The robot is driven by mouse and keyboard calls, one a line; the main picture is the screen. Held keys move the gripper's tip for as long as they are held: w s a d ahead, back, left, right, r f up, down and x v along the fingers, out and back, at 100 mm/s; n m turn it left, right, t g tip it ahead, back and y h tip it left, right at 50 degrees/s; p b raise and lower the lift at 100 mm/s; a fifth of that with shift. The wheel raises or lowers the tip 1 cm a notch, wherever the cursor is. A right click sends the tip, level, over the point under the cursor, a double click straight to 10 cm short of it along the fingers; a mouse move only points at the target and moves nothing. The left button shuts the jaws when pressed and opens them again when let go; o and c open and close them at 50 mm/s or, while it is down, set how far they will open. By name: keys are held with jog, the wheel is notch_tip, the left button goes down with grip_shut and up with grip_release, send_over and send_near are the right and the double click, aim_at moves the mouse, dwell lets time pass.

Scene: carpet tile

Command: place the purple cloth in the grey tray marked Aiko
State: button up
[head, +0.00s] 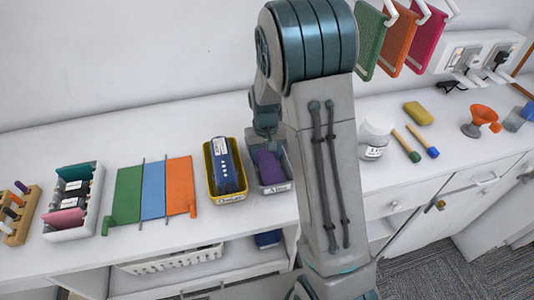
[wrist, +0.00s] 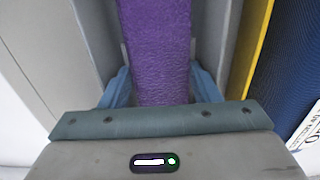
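The purple cloth (head: 269,167) is a folded strip inside the grey tray (head: 279,188), whose front label reads Aiko. My gripper (head: 265,136) is over the back part of this tray, pointing down. In the wrist view the cloth (wrist: 155,50) runs between the two blue-grey fingers, which press against its left and right sides. The grey tray walls (wrist: 213,45) show on both sides of the cloth. How far the cloth rests on the tray floor is hidden.
A yellow tray (head: 211,190) with a dark blue packet (head: 224,165) stands close left of the grey tray. Farther left lie green, blue and orange cloths (head: 153,190). A white jar (head: 374,140) stands right, beyond my arm. Coloured pads (head: 398,40) hang from wall hooks.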

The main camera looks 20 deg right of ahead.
notch_tip(320, 180, up, 12)
jog(key=s+r+t, duration=0.1)
jog(key=s+r, duration=0.1)
jog(key=s, duration=0.8)
jog(key=s+r+t, duration=0.2)
jog(key=s+r, duration=0.1)
jog(key=s, duration=0.8)
jog(key=shift+s+r+b, duration=0.15)
jog(key=shift+r+b, duration=0.05)
jog(key=shift+b, duration=0.2)
jog(key=shift+d, duration=0.1)
